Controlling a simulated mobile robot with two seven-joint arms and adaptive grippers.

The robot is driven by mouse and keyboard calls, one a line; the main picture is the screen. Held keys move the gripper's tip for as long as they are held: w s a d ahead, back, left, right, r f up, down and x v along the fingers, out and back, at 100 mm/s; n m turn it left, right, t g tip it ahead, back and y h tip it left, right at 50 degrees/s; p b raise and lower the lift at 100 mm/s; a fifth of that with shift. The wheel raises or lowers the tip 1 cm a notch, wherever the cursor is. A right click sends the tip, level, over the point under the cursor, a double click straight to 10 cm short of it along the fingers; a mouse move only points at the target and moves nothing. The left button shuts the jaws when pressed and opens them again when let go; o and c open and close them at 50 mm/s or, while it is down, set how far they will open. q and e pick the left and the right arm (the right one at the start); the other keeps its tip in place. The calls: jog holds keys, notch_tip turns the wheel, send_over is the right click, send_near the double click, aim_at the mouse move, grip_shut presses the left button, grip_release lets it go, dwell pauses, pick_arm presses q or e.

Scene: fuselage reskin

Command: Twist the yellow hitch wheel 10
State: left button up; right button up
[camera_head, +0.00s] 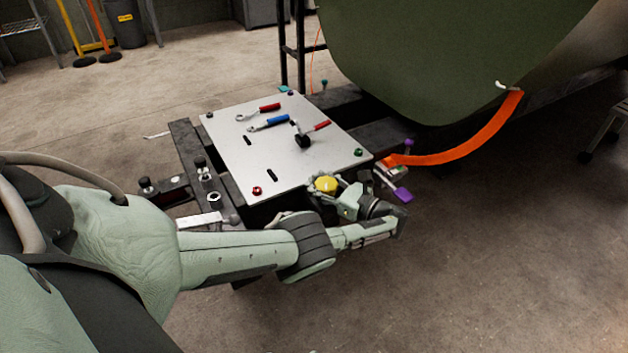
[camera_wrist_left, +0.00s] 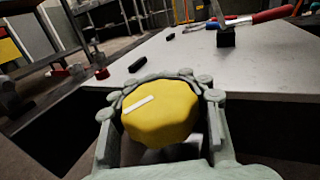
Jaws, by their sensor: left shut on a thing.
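The yellow hitch wheel (camera_head: 326,184) sits at the near right corner of the cart, just below the edge of its metal plate. In the left wrist view the wheel (camera_wrist_left: 161,113) is a faceted yellow knob with a white line on its face, slanting up to the right. My left gripper (camera_wrist_left: 160,85) has its fingers around the wheel, on both sides and along its far rim. It also shows in the head view (camera_head: 330,183), partly hidden by my wrist. My right gripper is not in view.
The silver plate (camera_head: 225,140) holds red and blue-handled tools. An orange strap (camera_head: 470,145) runs from a buckle with a purple handle (camera_head: 403,194) to the green fuselage panel (camera_head: 440,60). The floor at the lower right is clear.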

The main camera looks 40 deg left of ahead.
pick_arm(q)
jog(key=o, duration=1.4)
jog(key=shift+c, duration=0.2)
notch_tip(320, 180, up, 10)
jog(key=shift+o, duration=0.2)
